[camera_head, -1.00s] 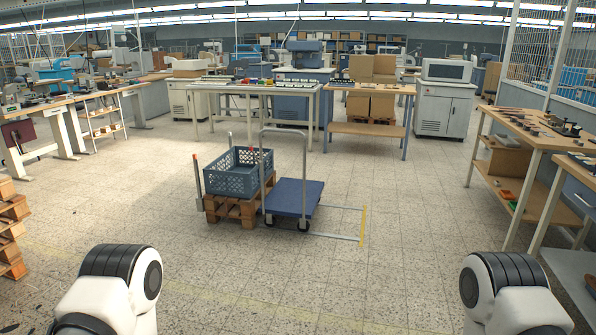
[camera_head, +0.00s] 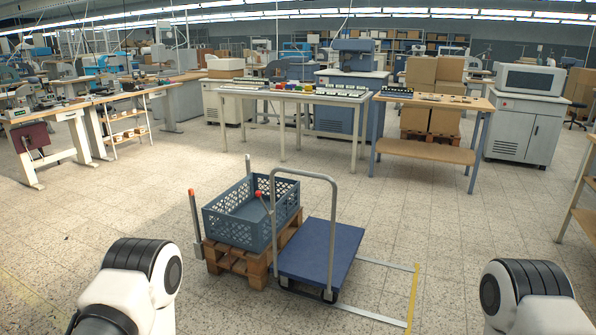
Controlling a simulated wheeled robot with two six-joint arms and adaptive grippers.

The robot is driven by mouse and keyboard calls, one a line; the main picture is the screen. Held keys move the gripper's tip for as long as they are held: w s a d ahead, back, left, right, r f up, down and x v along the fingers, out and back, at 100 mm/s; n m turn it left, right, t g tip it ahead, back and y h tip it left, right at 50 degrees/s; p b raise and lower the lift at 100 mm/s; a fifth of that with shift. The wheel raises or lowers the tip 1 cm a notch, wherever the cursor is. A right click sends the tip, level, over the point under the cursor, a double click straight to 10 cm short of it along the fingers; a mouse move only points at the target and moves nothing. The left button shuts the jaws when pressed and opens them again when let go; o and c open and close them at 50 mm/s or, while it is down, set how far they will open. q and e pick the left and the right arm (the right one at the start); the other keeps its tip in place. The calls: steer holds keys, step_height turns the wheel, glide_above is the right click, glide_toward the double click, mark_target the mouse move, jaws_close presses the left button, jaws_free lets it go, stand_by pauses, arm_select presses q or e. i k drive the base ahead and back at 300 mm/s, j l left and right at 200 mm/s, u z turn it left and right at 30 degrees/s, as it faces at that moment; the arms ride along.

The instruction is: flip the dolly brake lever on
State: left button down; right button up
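The dolly (camera_head: 322,252) has a flat blue deck, dark wheels and a tall grey tube handle (camera_head: 333,215) at its near end. It stands on the floor ahead of me, close beside a wooden pallet. A thin lever with a red knob (camera_head: 259,194) shows beside the handle, in front of the crate; I cannot tell how it is set or whether it is the brake lever. Only white and black links of my two arms show at the lower left and lower right. Both my grippers are out of view.
A blue-grey crate (camera_head: 239,234) sits on the wooden pallet (camera_head: 225,260), with red-tipped posts around it. Grey and yellow floor marking (camera_head: 412,297) lies right of the dolly. Worktables (camera_head: 440,152) stand behind and to the left. The floor in front is clear.

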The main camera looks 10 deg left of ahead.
mark_target(258, 194)
steer(key=i+j, duration=0.25)
steer(key=i, duration=0.25)
steer(key=i+j, duration=0.2)
steer(key=i, duration=0.25)
steer(key=i+j+u, duration=0.1)
steer(key=i+j, duration=0.15)
steer(key=i, duration=0.25)
steer(key=i+j+z, duration=0.3)
steer(key=i+j, duration=0.15)
steer(key=j, duration=0.15)
steer(key=i+j+z, duration=0.2)
steer(key=j, duration=0.15)
steer(key=i+j+z, duration=0.15)
steer(key=j, duration=0.2)
